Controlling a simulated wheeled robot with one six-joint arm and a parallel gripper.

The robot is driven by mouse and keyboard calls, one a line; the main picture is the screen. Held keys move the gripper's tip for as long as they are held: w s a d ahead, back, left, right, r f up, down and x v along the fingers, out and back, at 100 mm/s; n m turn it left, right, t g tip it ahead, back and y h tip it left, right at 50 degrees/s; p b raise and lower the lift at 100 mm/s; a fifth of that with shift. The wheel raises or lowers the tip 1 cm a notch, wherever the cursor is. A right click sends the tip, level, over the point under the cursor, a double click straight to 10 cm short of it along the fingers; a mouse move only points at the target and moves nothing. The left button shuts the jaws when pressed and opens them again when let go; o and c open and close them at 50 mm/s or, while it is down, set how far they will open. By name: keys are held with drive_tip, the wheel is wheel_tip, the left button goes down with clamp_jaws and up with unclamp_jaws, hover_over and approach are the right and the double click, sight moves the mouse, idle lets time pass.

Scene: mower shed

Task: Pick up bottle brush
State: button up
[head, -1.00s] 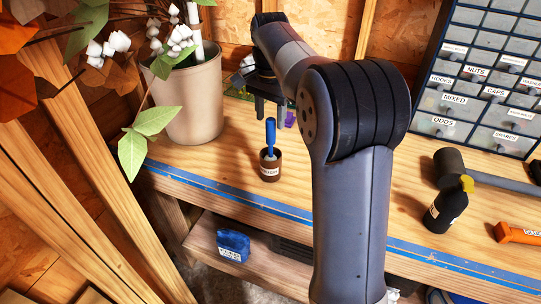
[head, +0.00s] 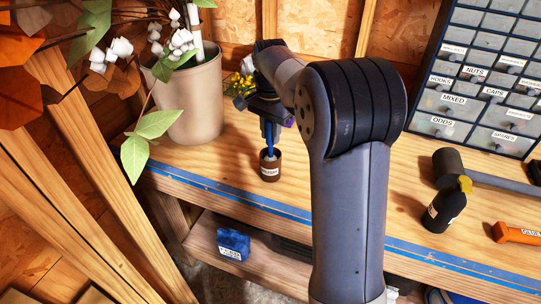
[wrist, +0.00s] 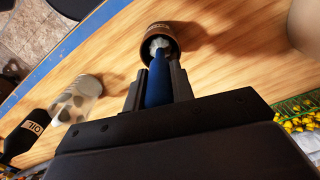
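The bottle brush has a blue handle (wrist: 158,82) that stands up out of a small brown labelled cup (head: 270,168) on the workbench. Its pale lower part (wrist: 159,46) shows at the cup's mouth; the rest is hidden inside. My gripper (head: 270,132) points down over the cup. In the wrist view my gripper (wrist: 158,80) has one finger on each side of the blue handle, close against it with no clear gap. The gripper looks shut on the handle, and the brush is still in the cup.
A large beige plant pot (head: 190,105) stands left of my gripper, its leaves overhanging. A clear jar (wrist: 78,98) and a black oil bottle (wrist: 30,135) show in the wrist view. A hammer (head: 480,175) and drawer cabinet (head: 480,80) are at right.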

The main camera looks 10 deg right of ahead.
clamp_jaws()
drive_tip(key=shift+r, duration=0.1)
